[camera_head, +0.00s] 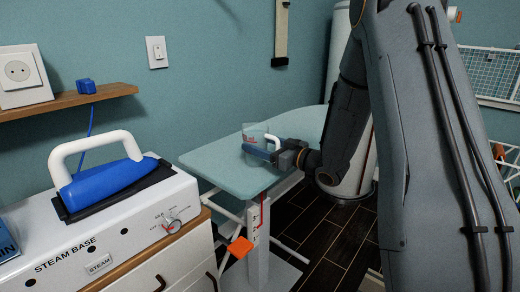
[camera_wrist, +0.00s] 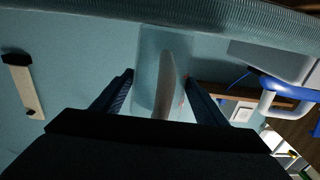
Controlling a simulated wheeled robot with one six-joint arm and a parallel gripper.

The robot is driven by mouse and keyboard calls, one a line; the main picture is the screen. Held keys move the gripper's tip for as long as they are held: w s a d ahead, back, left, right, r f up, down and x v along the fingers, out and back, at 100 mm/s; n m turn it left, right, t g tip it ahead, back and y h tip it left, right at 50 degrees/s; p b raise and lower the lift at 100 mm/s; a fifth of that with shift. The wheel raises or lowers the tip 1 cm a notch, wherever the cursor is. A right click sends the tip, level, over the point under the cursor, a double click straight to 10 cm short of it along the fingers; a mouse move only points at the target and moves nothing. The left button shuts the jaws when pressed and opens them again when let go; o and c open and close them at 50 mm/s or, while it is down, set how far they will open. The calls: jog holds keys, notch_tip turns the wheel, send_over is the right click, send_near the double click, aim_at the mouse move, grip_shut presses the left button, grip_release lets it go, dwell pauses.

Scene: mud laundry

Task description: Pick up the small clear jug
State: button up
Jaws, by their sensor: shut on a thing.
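The jaws are shut on the jug. The exact contact is partly hidden.
The pale blue ironing board (camera_head: 225,172) has bare top around the jug. A steam base (camera_head: 120,235) with a blue iron (camera_head: 112,187) stands at left, below a wooden shelf (camera_head: 70,100). A wire rack (camera_head: 490,72) is at right.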

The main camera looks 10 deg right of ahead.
notch_tip(320, 180, up, 10)
dwell(0.7)
